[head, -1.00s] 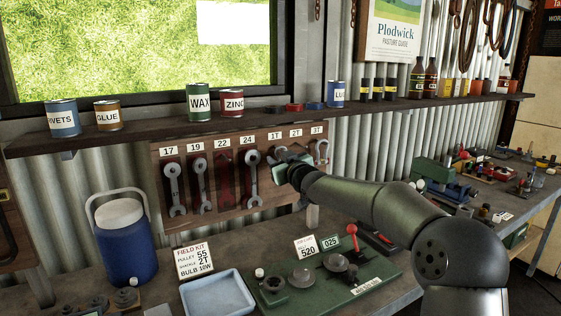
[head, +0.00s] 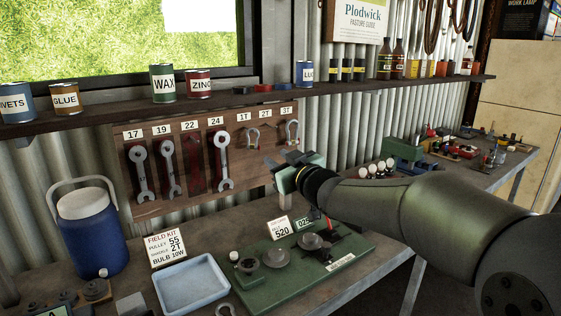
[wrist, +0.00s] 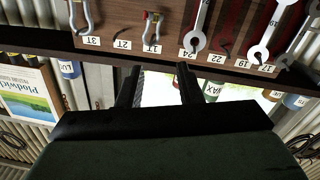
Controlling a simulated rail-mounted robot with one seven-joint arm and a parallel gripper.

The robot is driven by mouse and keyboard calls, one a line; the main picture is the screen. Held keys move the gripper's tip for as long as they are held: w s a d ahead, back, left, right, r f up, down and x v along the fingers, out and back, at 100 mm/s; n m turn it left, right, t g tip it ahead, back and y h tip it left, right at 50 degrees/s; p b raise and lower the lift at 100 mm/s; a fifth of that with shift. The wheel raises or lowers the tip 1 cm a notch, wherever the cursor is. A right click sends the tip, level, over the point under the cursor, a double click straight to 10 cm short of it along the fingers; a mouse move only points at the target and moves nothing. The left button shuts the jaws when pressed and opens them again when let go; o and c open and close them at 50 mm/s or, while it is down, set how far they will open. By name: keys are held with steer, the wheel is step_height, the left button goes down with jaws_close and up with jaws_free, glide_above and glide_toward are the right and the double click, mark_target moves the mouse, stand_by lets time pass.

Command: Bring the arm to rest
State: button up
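My gripper (head: 283,164) is in front of the lower right part of the wooden tool board (head: 150,208), below the shackle pegs. In the wrist view, which is upside down, its two dark fingers (wrist: 159,68) stand apart with nothing held between them. The arm reaches in from the right of the head view, above the bench (head: 375,262). The board carries wrenches under 17 (head: 140,170), 19 and 24 (head: 220,160), and shackles under 1T (head: 252,138) and 3T (head: 291,132). The 22 place shows only a red outline; 2T looks empty.
A shelf (head: 120,107) with tins and bottles runs above the board. On the bench are a blue jug (head: 92,235), an empty pale blue tray (head: 190,283), a green fixture plate (head: 290,280) with sign cards, and a shackle (head: 226,310) at the front edge.

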steer(key=s+d+f+m+g+h, duration=0.35)
steer(key=s+d+f+h, duration=0.2)
steer(key=s+f, duration=0.3)
steer(key=s+d+f+m+g+h, duration=0.3)
steer(key=s+d+f+g+h, duration=0.15)
steer(key=s+d+f, duration=0.45)
steer(key=s+f+m+g, duration=0.1)
steer(key=s+f+g, duration=0.2)
steer(key=s, duration=0.7)
steer(key=s+f+g, duration=0.4)
steer(key=s+f, duration=0.2)
steer(key=s, duration=0.4)
steer(key=shift+a+m+y, duration=0.25)
steer(key=shift+m+y, duration=0.1)
steer(key=shift+y, duration=0.05)
